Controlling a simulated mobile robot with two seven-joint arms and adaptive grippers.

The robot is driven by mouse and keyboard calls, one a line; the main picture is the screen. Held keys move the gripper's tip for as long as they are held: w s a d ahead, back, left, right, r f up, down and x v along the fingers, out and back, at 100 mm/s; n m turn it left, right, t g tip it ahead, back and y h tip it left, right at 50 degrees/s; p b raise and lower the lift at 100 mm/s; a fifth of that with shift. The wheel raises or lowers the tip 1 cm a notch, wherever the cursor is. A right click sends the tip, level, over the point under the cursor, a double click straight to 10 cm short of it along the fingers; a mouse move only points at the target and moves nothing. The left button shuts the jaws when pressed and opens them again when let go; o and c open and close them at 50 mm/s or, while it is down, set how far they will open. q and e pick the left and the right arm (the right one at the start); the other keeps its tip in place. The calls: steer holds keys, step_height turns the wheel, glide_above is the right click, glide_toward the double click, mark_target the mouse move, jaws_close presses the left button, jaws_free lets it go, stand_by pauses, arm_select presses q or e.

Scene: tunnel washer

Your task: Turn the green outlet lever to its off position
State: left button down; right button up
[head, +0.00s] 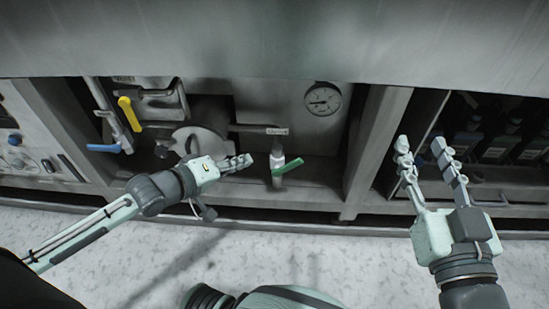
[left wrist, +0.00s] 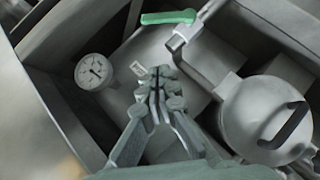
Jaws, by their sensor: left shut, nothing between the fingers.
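In the left wrist view the green lever (left wrist: 168,17) shows at the top, beyond my fingertips. My left gripper (head: 246,160) is shut and empty, just left of the lever and apart from it in the wrist view. The left fingers (left wrist: 160,75) are together there.
A yellow lever (head: 129,113) and a blue lever (head: 103,148) are on the left. A round gauge (head: 322,99) is on the back panel, right of the lever. A rounded metal housing (head: 198,141) stands behind my left gripper. The speckled floor (head: 150,255) in front is clear.

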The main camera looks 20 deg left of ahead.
mark_target(288, 167)
arm_select(q)
steer(key=b+x, duration=0.1)
steer(key=x, duration=0.3)
steer(key=s+d+f+b+x, duration=0.1)
steer(key=x, duration=0.3)
steer(key=d+b+x, duration=0.1)
steer(key=x, duration=0.3)
steer(key=shift+s+d+f, duration=0.1)
steer(key=shift+s+f, duration=0.05)
steer(key=shift+f, duration=0.05)
arm_select(e)
steer(key=s+r+t+y, duration=0.2)
steer(key=s+r+t, duration=0.1)
steer(key=r+t, duration=0.4)
step_height(288, 167, up, 3)
steer(key=shift+s+r+y, duration=0.1)
steer(key=shift+s+y, duration=0.2)
steer(key=shift+s, duration=0.05)
arm_select(q)
steer(key=shift+r, duration=0.1)
arm_select(e)
steer(key=shift+w, duration=0.1)
